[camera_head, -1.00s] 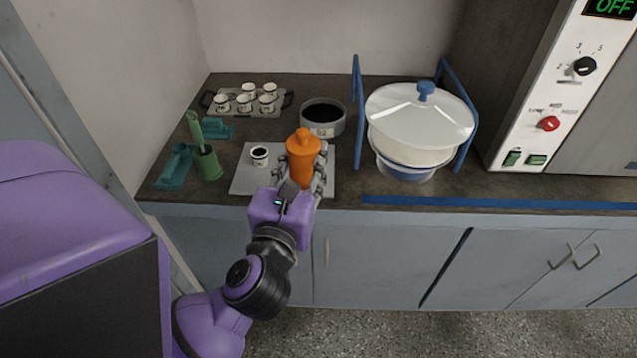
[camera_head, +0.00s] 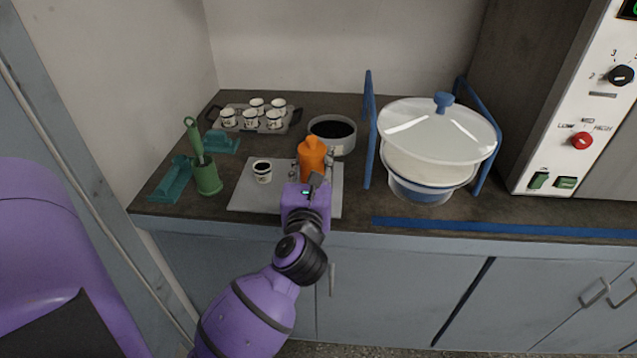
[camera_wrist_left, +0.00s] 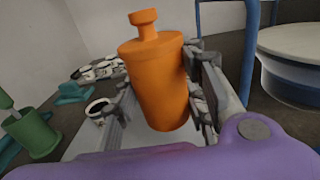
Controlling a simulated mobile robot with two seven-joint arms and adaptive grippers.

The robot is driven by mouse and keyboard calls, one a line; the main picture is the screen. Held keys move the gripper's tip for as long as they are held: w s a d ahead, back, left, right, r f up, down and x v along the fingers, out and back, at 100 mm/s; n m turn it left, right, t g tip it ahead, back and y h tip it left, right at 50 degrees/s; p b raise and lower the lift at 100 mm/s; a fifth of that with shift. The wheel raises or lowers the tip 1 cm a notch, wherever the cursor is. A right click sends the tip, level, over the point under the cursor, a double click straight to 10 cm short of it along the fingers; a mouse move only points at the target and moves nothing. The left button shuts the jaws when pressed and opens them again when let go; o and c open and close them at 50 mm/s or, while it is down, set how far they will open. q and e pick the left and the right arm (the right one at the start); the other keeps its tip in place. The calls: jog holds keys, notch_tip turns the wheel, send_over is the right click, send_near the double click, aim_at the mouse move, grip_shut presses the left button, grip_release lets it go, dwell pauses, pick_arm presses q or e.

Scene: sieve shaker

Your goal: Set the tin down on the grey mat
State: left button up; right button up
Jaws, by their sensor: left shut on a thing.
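My left gripper (camera_head: 312,168) is shut on an orange container (camera_head: 311,152) with a narrow knobbed top, which it holds upright. In the left wrist view the gripper (camera_wrist_left: 160,98) has its fingers on both sides of the orange container (camera_wrist_left: 155,70). The grey mat (camera_head: 245,201) lies on the counter, with the orange container over its right part. My wrist hides the container's base in the head view, so I cannot tell whether it touches the mat. A small white tin (camera_head: 263,172) with dark contents stands on the mat, left of the gripper. My right gripper is out of view.
A rack (camera_head: 291,122) of several small white cups stands behind, near a grey sieve pan (camera_head: 340,143). A green pot (camera_head: 207,179) with a tool and teal holders (camera_head: 170,180) stand left. The lidded white bowl (camera_head: 430,170) and blue posts (camera_head: 369,130) stand right.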

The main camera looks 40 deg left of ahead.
pick_arm(q)
jog(key=shift+w+f, duration=0.85)
jog(key=shift+f, duration=0.15)
jog(key=f, duration=0.1)
jog(key=f+b, duration=0.1)
jog(key=shift+w+f, duration=0.2)
jog(key=shift+f, duration=0.55)
jog(key=shift+f+b, duration=0.15)
jog(key=shift+b, duration=0.15)
jog(key=o, duration=1.1)
jog(key=shift+o, duration=0.2)
